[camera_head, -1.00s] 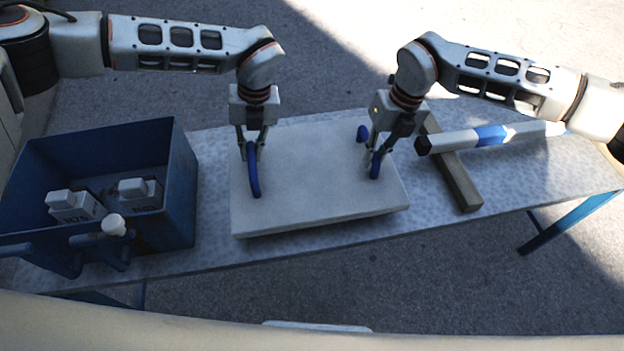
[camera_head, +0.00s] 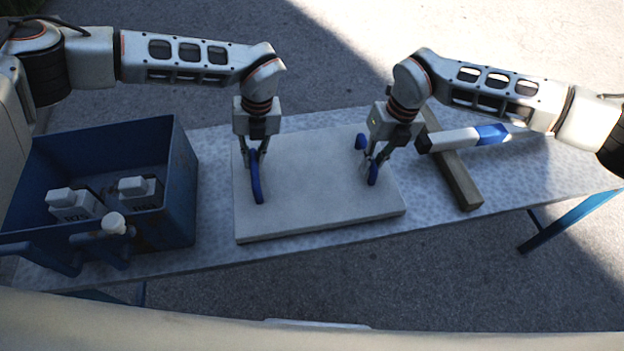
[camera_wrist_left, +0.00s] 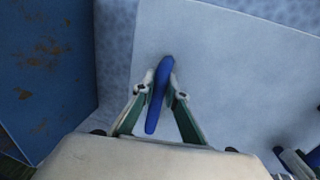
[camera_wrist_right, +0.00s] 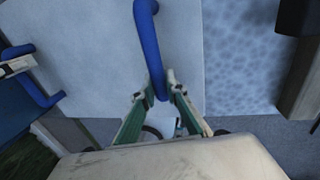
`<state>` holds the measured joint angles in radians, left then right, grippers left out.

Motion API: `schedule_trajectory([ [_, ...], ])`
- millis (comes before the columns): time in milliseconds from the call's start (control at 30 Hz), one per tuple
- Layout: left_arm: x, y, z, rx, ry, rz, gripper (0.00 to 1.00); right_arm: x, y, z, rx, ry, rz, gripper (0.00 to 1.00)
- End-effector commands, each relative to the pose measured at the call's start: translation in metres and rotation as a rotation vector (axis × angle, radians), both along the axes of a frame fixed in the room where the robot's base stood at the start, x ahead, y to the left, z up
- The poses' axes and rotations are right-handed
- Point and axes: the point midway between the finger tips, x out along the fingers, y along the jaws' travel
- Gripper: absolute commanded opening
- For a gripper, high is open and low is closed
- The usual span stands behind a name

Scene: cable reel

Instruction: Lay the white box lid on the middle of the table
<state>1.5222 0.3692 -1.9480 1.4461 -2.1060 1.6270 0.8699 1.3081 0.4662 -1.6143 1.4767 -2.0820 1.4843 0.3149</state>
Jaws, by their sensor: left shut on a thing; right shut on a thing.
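The white box lid (camera_head: 312,200) lies flat at the middle of the speckled table (camera_head: 214,217), level with or very close to its top. It has a blue handle at each side. My left gripper (camera_head: 257,158) is shut on the left blue handle (camera_head: 257,184), which also shows between its fingers in the left wrist view (camera_wrist_left: 159,95). My right gripper (camera_head: 373,166) is shut on the right blue handle (camera_head: 373,174), also seen in the right wrist view (camera_wrist_right: 149,45). Whether a thin gap remains under the lid I cannot tell.
A blue open crate (camera_head: 180,190) with grey weights (camera_head: 75,204) stands on the table left of the lid. A wooden bar (camera_head: 457,180) lies to the right, with a white-and-blue stick (camera_head: 462,139) across it. The table's right end is clear.

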Motion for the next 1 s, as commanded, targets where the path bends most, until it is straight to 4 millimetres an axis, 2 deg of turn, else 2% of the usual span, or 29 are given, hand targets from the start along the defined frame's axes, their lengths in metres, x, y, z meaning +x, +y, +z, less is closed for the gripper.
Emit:
schedule_trajectory([
  [167,0.000,-0.001,-0.007,-0.001,-0.001,0.000,0.00,0.000,0.001,-0.007,0.001,-0.001,0.001,0.00],
  [200,0.000,-0.001,-0.009,0.000,0.000,0.000,0.15,0.000,0.001,-0.009,0.001,0.000,0.001,0.15],
  [267,0.000,-0.001,-0.009,-0.001,0.000,0.000,0.29,0.000,0.001,-0.008,0.000,-0.001,0.002,0.29],
  [800,0.000,0.000,-0.008,0.000,-0.001,0.001,0.29,0.000,0.000,-0.009,0.000,-0.001,0.000,0.29],
  [1000,0.002,-0.004,0.010,-0.001,-0.004,-0.001,0.29,0.000,0.000,-0.009,0.000,-0.001,0.000,0.29],
])
